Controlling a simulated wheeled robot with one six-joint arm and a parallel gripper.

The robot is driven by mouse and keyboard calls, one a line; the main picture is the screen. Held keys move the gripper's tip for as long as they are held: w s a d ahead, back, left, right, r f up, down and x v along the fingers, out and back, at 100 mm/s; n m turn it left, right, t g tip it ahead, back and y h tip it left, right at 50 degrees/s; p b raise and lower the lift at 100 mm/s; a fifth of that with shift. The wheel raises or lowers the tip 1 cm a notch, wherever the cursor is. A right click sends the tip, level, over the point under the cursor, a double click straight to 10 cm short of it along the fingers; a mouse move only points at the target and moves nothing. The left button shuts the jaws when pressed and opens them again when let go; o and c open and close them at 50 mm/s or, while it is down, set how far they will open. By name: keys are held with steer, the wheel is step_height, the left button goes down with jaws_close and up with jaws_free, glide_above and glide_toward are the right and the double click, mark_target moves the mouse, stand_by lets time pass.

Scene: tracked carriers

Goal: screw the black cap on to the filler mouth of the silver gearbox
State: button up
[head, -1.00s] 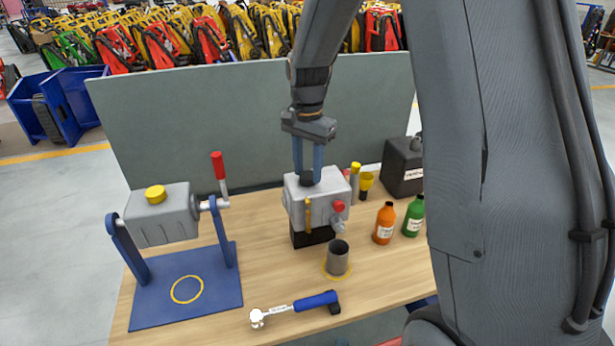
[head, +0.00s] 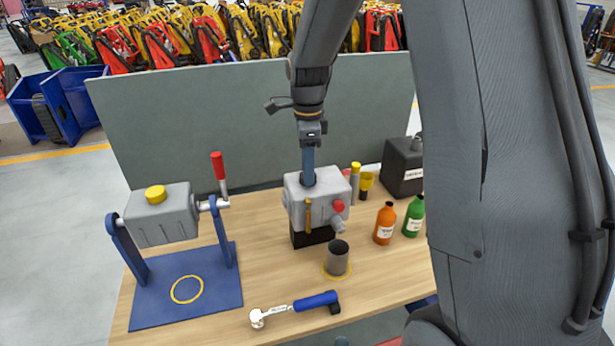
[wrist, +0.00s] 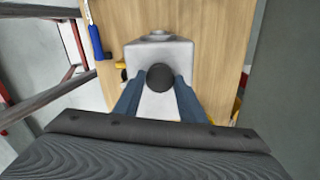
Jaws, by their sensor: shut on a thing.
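The silver gearbox (head: 324,190) stands on a black block on the wooden bench. My gripper (head: 308,180) points straight down at the top of the gearbox. Its blue fingers are shut on the black cap (wrist: 160,77), which shows between the fingertips in the wrist view. In the head view the fingers hide most of the cap. The cap sits at the top of the gearbox, over the place of the filler mouth, which is hidden. I cannot tell how far the thread is engaged. The gearbox (wrist: 160,50) also shows under the cap in the wrist view.
A grey cup (head: 337,258) stands in front of the gearbox. A blue-handled wrench (head: 300,307) lies at the front edge. Orange (head: 385,223) and green (head: 414,215) bottles and a black canister (head: 402,168) stand right. A grey housing with a yellow cap (head: 160,213) hangs in a blue stand at left.

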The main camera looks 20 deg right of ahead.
stand_by(0.3)
steer(key=m, duration=0.4)
steer(key=shift+m, duration=0.4)
steer(key=o, duration=1.1)
steer(key=shift+c, duration=0.2)
step_height(320, 180, up, 8)
steer(key=b, duration=0.3)
steer(key=shift+f, duration=0.2)
steer(key=shift+s+f+n, duration=0.2)
steer(key=shift+s+n, duration=0.25)
steer(key=shift+n, duration=0.25)
steer(key=s+f+n+t, duration=0.1)
steer(key=s+f+n, duration=0.4)
steer(key=s+n, duration=0.5)
steer(key=s+f+n+t, duration=0.2)
steer(key=s+f+n, duration=0.35)
steer(key=n, duration=0.85)
step_height(320, 180, down, 8)
steer(key=g+b, duration=0.1)
steer(key=b, duration=0.7)
steer(key=shift+s+f+g+b, duration=0.2)
steer(key=shift+s+g+b, duration=0.1)
steer(key=shift+s, duration=0.1)
